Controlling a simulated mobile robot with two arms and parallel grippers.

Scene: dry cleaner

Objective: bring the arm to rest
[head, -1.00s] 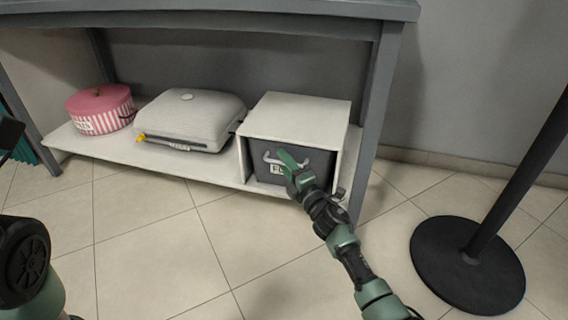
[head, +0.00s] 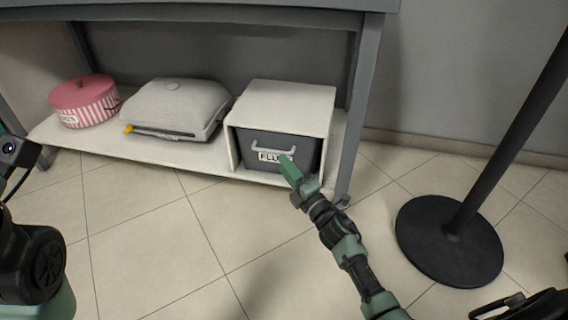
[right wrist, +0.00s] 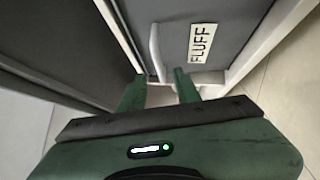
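My right arm reaches up from the lower right in the head view. Its green right gripper (head: 287,168) is in front of a dark grey drawer box (head: 309,151) labelled FLUFF. In the right wrist view the two fingers of the right gripper (right wrist: 158,88) stand apart, with nothing held between them. The drawer's light handle (head: 273,148) lies just beyond the fingertips and also shows in the right wrist view (right wrist: 155,52). The drawer sits inside a white housing (head: 285,103). Parts of my left arm show at the left edge; its gripper fingers cannot be seen.
The housing stands on the low white shelf (head: 188,155) of a grey table (head: 359,105). A black post's round base (head: 449,243) stands right. Tiled floor in front is clear.

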